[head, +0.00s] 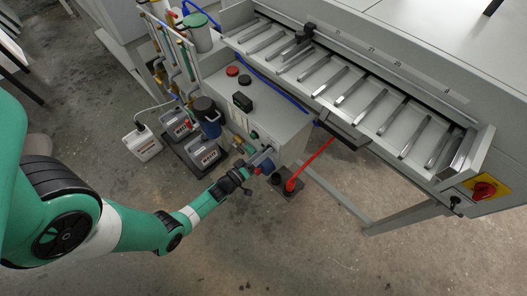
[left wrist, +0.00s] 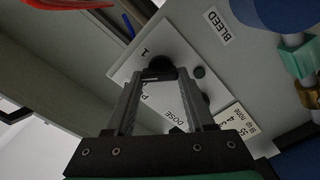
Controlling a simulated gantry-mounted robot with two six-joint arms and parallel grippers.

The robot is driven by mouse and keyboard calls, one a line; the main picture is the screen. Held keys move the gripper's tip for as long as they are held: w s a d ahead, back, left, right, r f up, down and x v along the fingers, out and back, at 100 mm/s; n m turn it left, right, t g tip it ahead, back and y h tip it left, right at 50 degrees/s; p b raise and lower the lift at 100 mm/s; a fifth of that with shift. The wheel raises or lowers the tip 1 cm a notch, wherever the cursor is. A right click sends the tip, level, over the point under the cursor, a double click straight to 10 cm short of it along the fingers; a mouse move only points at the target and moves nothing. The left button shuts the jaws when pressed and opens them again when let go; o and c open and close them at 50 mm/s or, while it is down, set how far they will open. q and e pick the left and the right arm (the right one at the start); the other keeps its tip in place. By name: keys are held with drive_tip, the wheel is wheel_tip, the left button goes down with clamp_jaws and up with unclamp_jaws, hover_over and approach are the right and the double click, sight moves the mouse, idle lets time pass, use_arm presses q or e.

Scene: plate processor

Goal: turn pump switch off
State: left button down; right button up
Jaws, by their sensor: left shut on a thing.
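The pump switch is a black knob (left wrist: 160,66) on a white label plate (left wrist: 128,72) marked "1" and "DOSE", on the front of a grey pump cabinet (head: 283,122). In the left wrist view my left gripper (left wrist: 160,76) has one finger on each side of the knob and is shut on it. The fingers hide part of the label, so I cannot tell the knob's exact setting. In the head view the left gripper (head: 250,172) reaches the low front of the cabinet, and the switch itself is hidden there. My right gripper is not in view.
A "BLEED" label (left wrist: 217,26) and teal and brass fittings sit beside the plate. The foreground floor is clear.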

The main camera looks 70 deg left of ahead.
use_arm(q)
drive_tip(key=shift+a+f+n+p, duration=0.1)
drive_tip(key=shift+n+p, duration=0.4)
drive_tip(key=shift+n, duration=3.4)
drive_tip(key=shift+c, duration=1.3)
unclamp_jaws()
drive_tip(key=p+v, duration=0.3)
drive_tip(key=v, duration=0.8)
drive_tip(key=shift+s, duration=0.4)
